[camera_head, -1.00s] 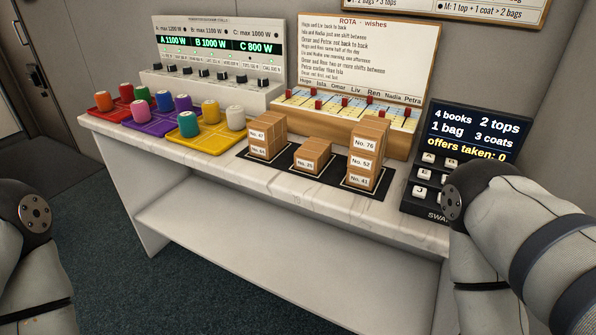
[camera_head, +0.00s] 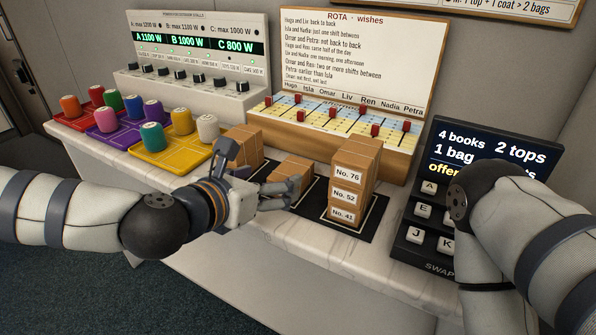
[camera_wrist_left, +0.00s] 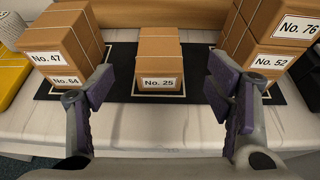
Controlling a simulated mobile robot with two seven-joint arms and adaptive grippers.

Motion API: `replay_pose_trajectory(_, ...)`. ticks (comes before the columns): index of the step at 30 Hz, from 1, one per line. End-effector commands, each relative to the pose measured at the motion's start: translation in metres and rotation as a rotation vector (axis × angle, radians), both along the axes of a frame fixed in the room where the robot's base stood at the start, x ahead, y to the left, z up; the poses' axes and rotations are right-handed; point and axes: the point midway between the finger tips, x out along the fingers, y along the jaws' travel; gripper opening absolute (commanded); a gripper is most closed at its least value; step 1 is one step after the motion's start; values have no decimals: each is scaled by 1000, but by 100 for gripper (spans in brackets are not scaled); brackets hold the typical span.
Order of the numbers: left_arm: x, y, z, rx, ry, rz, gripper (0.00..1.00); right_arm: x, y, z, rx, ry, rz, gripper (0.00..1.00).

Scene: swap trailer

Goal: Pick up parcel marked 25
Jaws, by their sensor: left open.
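The parcel marked 25 (camera_wrist_left: 159,62) is a small brown box with white bands and a "No. 25" label. It stands alone in the middle outline of the black mat. In the head view this parcel (camera_head: 293,169) is partly hidden by my left gripper (camera_head: 287,191). In the left wrist view my left gripper (camera_wrist_left: 162,95) is open and empty, its purple-padded fingers spread to either side of the parcel's front. The parcel looks to be ahead of the fingertips, with a gap on both sides. My right arm shows at the right of the head view, but its gripper does not.
Stacked parcels 47 and 64 (camera_wrist_left: 65,45) stand left of parcel 25. The taller stack of 76, 52 and 41 (camera_head: 351,180) stands close on its right. The black mat (camera_wrist_left: 123,72) lies on the marble counter (camera_head: 290,235). Coloured trays, a sliders board and a keypad surround it.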

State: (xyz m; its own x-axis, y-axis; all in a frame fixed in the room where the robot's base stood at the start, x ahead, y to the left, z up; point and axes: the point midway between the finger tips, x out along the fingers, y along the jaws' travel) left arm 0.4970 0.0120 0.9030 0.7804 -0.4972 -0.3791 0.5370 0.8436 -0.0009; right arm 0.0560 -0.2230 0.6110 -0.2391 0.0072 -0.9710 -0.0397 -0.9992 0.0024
Motion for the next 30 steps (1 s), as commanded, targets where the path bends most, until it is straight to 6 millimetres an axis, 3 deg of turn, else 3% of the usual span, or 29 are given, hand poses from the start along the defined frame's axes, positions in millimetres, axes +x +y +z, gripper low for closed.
replay_pose_trajectory(3,20,-13,-16,2,7,-1,73,-6,0,-5,0,21,0,69)
replay_pose_trajectory(15,70,-44,-38,2,5,-2,73,-11,0,-11,0,37,0,69)
replay_pose_trajectory(23,75,-46,-37,1,3,-3,73,-11,0,-11,0,37,0,69)
replay_pose_trajectory(30,74,-46,-37,1,3,-3,19,-11,0,-11,0,37,1,69)
